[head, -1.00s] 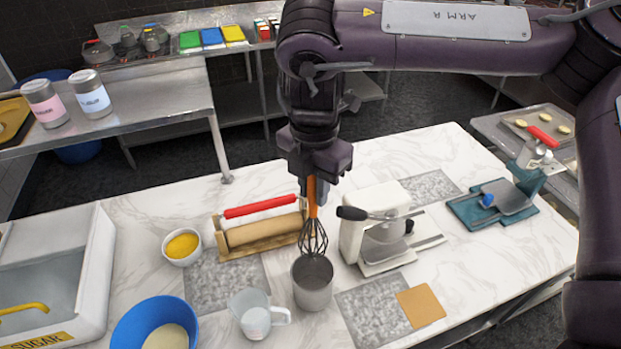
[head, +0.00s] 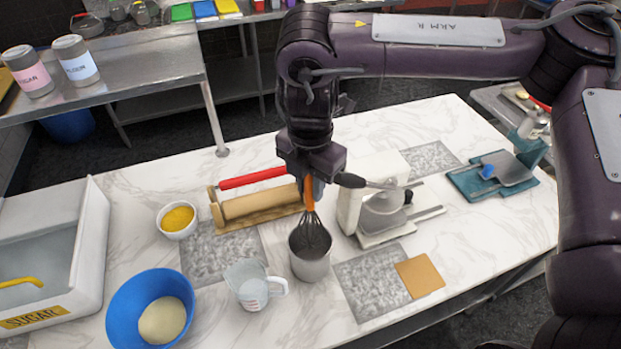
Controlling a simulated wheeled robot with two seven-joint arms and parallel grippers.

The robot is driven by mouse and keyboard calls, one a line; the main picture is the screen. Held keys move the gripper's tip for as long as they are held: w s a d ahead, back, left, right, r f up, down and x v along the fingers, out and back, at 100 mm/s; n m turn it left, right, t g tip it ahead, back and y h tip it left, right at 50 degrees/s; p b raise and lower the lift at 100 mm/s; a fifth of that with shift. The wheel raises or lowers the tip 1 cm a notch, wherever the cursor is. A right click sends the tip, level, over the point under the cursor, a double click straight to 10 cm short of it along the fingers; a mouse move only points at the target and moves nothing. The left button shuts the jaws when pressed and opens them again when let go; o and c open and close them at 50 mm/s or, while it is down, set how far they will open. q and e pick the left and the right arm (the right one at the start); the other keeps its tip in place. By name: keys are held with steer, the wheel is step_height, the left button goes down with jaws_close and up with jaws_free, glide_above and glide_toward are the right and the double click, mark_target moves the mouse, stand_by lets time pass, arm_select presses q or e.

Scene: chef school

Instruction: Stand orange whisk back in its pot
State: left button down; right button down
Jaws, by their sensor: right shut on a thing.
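The orange whisk has an orange handle (head: 309,194) and dark wires (head: 312,232). My right gripper (head: 309,180) is shut on the top of the handle and points down. The whisk hangs nearly upright over the grey metal pot (head: 310,264). The lower part of its wires is inside the pot's mouth. I cannot tell whether the wires touch the pot's bottom. My left gripper is not in view.
A clear measuring jug (head: 250,284) is close left. A rolling-pin rack (head: 225,211) is behind, a blue bowl (head: 125,308) at front left. A tan square (head: 420,275) lies right.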

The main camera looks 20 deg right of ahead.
mark_target(310, 199)
steer(key=shift+f+b, duration=1.25)
steer(key=shift+f, duration=0.95)
steer(key=c, duration=1.2)
jaws_free()
steer(key=shift+o, duration=0.2)
steer(key=shift+r+b, duration=0.4)
steer(key=shift+r, duration=3.5)
